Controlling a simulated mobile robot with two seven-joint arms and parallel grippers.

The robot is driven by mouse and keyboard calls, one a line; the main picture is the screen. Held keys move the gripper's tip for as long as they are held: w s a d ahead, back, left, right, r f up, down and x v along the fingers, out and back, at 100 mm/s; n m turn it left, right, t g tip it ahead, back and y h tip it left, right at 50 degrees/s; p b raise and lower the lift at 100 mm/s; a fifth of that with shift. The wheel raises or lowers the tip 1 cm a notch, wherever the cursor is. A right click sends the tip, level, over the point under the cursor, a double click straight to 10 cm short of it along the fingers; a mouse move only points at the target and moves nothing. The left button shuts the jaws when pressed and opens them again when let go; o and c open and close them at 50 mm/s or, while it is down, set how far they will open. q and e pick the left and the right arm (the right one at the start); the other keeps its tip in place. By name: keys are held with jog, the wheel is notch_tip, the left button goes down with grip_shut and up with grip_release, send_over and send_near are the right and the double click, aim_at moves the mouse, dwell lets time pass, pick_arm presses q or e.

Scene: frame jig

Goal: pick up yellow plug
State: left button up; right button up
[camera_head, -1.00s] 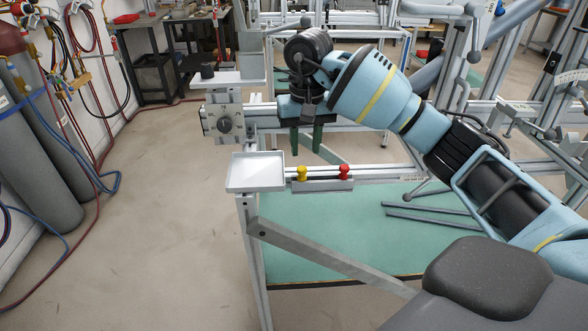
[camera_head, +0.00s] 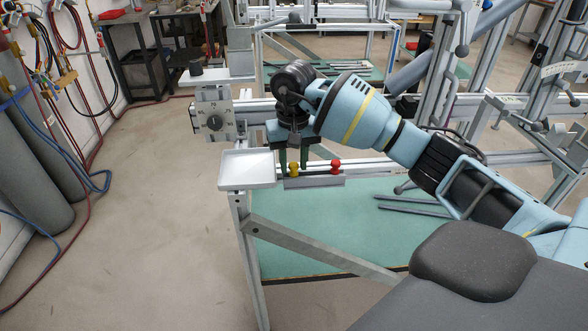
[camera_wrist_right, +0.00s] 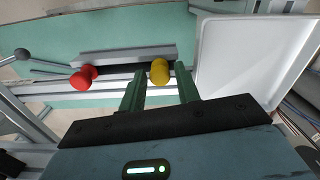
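The yellow plug (camera_head: 294,169) stands upright in a grey rail holder on the frame, between the white tray and the red plug (camera_head: 335,167). My right gripper (camera_head: 294,163) points down over the yellow plug, its green fingers apart. In the right wrist view the yellow plug (camera_wrist_right: 160,70) shows in the gap between the tips of the open right gripper (camera_wrist_right: 160,72), with bare space visible on both sides. The red plug (camera_wrist_right: 83,77) is outside the fingers, to the left there. My left gripper is not in view.
The white tray (camera_head: 247,182) is fixed at the frame corner, just left of the yellow plug. A block with a dial (camera_head: 214,121) stands behind it. A green panel (camera_head: 330,215) lies lower, beneath the rail. Open floor (camera_head: 150,200) is on the left.

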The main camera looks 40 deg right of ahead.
jog(key=shift+f, duration=0.5)
grip_shut()
